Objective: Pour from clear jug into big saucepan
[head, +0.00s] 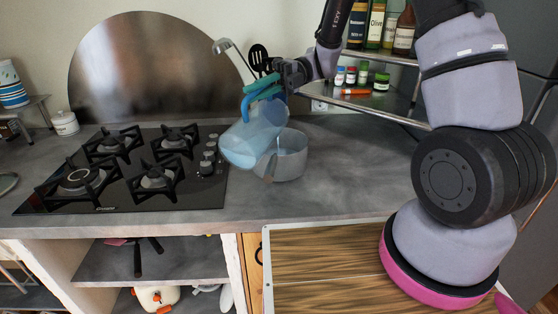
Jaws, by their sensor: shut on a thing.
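The big saucepan (291,163) is grey and stands on the counter right of the hob, behind and to the right of the jug. The jug overlaps its left part in the picture. I cannot tell whether any liquid is flowing or what the saucepan holds.
A black gas hob (120,172) lies left of the jug, with a round metal splash panel (150,70) behind it. Utensils (258,58) stand behind my gripper. A corner shelf (385,98) holds bottles and small jars. The counter (360,165) right of the saucepan is clear.

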